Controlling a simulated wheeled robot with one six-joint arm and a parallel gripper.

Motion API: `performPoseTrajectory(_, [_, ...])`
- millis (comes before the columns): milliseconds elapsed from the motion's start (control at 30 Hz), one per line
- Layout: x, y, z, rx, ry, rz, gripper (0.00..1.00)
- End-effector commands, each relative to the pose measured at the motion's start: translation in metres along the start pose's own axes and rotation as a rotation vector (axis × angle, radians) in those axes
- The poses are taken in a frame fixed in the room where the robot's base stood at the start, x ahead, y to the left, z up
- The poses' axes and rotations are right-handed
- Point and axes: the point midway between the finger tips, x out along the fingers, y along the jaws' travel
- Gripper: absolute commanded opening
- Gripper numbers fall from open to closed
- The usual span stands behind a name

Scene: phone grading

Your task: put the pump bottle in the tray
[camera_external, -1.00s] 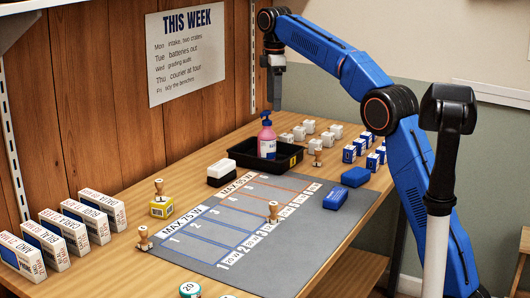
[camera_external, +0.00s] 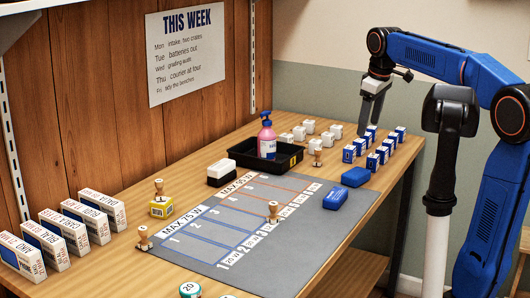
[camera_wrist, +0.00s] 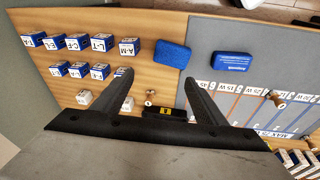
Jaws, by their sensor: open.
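The pump bottle (camera_external: 267,138) is pink with a blue pump head and a white label. It stands upright inside the black tray (camera_external: 243,158) at the back middle of the table. My gripper (camera_external: 374,118) is open and empty, above the table's right side over the blue-and-white boxes, apart from the bottle and to its right. In the wrist view its two fingers (camera_wrist: 163,100) are spread, with only a sliver of the tray (camera_wrist: 165,112) showing between them. The bottle is hidden in that view.
Blue-and-white boxes (camera_external: 349,154) and several white boxes (camera_external: 309,127) stand right of the tray. Blue blocks (camera_external: 355,177), wooden stamps (camera_external: 273,210) and a grey marked mat (camera_external: 245,225) lie in front. A black-and-white eraser (camera_external: 221,172) is left of the tray.

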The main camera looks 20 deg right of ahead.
Motion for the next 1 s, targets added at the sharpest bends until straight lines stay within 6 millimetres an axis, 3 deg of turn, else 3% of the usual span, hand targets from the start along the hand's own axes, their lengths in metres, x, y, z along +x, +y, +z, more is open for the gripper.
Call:
performPoseTrajectory(33, [0.003, -0.005, 0.021, 0.038, 0.007, 0.007, 0.66])
performPoseTrajectory(267, [0.03, -0.028, 0.105, 0.223, 0.048, 0.04, 0.66])
performPoseTrajectory(600, [0.095, -0.074, 0.223, 0.495, 0.113, 0.083, 0.66])
performPoseTrajectory(800, [0.135, -0.1, 0.274, 0.624, 0.147, 0.101, 0.66])
performPoseTrajectory(1000, [0.155, -0.112, 0.295, 0.681, 0.164, 0.108, 0.66])
